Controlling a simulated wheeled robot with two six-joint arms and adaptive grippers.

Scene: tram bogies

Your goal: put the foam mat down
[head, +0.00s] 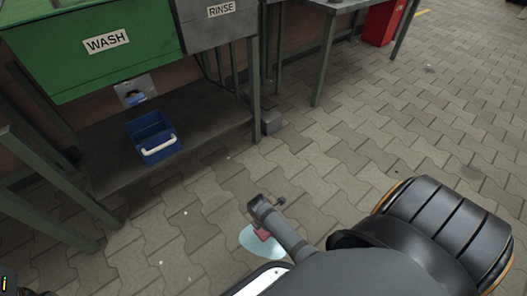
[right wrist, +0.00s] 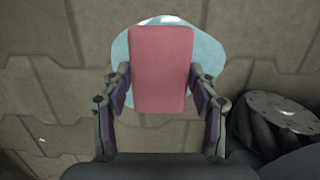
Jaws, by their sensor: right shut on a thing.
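The foam mat is a dull pinkish-red rectangle (right wrist: 161,60) in the right wrist view. My right gripper (right wrist: 160,82) is shut on it, with one finger at each long side. In the head view only a small red piece of the mat (head: 262,234) shows beside my right arm, which hides the rest. Behind the mat in both views is a pale blue, glossy, rounded patch like a puddle (head: 256,246) on the paving; it also shows in the right wrist view (right wrist: 205,50). I cannot tell whether the mat touches the floor.
A green WASH unit (head: 120,55) and a grey RINSE unit (head: 215,25) stand at the back left. A blue bin with a white handle (head: 150,128) sits on the shelf below. A bench leg (head: 323,60) stands further right. Open paving (head: 370,140) lies to the right.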

